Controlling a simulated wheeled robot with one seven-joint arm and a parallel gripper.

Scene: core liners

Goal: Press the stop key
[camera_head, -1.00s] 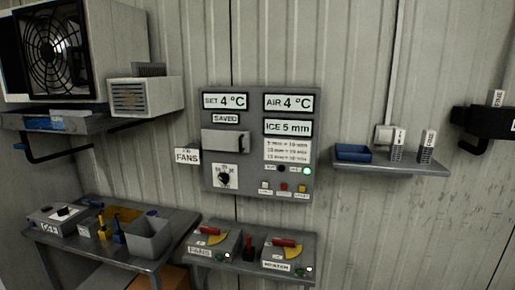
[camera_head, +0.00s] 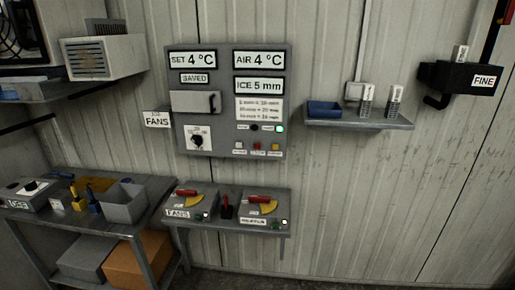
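The grey control panel (camera_head: 225,122) hangs on the ribbed wall, left of the middle of the view. Its displays read SET 4 °C, SAVED, AIR 4 °C and ICE 5 mm. Along its lower right edge sit a white key (camera_head: 239,145), a red key (camera_head: 257,146) and a yellow key (camera_head: 276,147). Their labels are too small to read, so I cannot tell which is the stop key. A green lamp (camera_head: 279,128) is lit above them, beside a black knob (camera_head: 254,128). A dial (camera_head: 197,141) is at the panel's lower left. My gripper is not in view.
Below the panel, a low shelf (camera_head: 231,224) carries two red-handled switch boxes. A bench (camera_head: 150,212) with a grey bin (camera_head: 123,201) stands at left. A wall shelf (camera_head: 358,123) with a blue tray (camera_head: 324,108) juts out at right. The wall at lower right is bare.

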